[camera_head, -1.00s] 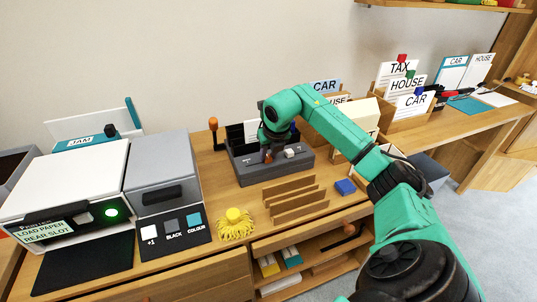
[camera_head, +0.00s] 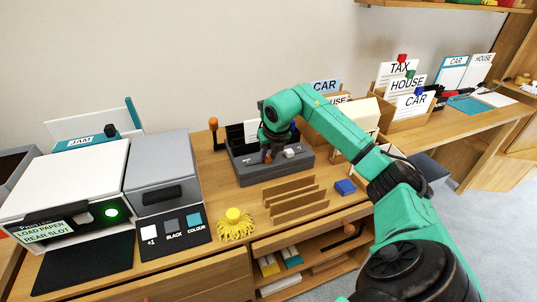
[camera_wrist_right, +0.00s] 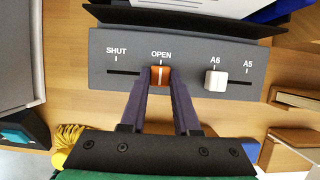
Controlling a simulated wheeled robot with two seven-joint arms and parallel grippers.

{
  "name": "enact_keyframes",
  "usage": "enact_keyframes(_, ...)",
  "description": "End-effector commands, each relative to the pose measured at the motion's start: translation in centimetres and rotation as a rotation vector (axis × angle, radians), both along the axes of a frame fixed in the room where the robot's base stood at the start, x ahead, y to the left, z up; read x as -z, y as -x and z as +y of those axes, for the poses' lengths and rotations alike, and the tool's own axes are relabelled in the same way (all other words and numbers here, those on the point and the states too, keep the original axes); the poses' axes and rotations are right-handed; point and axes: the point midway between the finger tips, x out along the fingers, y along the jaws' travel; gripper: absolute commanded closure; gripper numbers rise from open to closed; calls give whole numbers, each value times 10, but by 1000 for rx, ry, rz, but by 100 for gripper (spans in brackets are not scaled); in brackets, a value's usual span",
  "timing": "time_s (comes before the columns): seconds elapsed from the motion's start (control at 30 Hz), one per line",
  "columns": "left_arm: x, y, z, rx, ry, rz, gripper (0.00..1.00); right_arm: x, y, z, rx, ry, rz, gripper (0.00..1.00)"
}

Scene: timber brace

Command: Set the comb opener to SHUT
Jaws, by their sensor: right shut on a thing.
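The comb opener is a dark grey machine (camera_head: 275,172) on the desk. In the right wrist view its front panel (camera_wrist_right: 115,45) has a slot marked SHUT and OPEN on the left, and A6 and A5 on the right. An orange slider (camera_wrist_right: 160,76) stands under the OPEN mark. A white slider (camera_wrist_right: 215,81) stands under A6. My right gripper (camera_wrist_right: 160,82) is shut on the orange slider, one finger on each side; in the head view the gripper (camera_head: 268,156) reaches down to the panel. My left gripper is not in view.
A lever with an orange knob (camera_head: 213,123) stands at the machine's left. A printer (camera_head: 75,185) is at left, card holders (camera_head: 405,105) at right.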

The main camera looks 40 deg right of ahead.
Motion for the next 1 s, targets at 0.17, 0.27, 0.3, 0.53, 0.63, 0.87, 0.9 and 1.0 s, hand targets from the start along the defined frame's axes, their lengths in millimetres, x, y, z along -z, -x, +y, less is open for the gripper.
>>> enact_keyframes(0.17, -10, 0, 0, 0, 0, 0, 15, -6, -5, 11, -1, -2, -3, 100)
enact_keyframes(0.27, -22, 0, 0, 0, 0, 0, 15, -8, -11, 30, -2, -2, -4, 100)
enact_keyframes(0.3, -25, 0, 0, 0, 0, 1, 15, -7, -14, 39, -4, -3, -4, 100)
enact_keyframes(0.53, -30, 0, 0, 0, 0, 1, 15, -2, -22, 61, 0, -2, -5, 100)
enact_keyframes(0.63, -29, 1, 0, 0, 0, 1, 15, -1, -22, 62, -1, -2, -6, 100)
enact_keyframes(0.87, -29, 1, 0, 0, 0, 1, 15, -1, -22, 62, -2, -3, -6, 40)
enact_keyframes(0.9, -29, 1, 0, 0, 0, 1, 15, -1, -22, 62, -2, -3, -5, 40)
enact_keyframes(1.0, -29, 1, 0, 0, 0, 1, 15, -1, -22, 61, -1, -2, -4, 40)
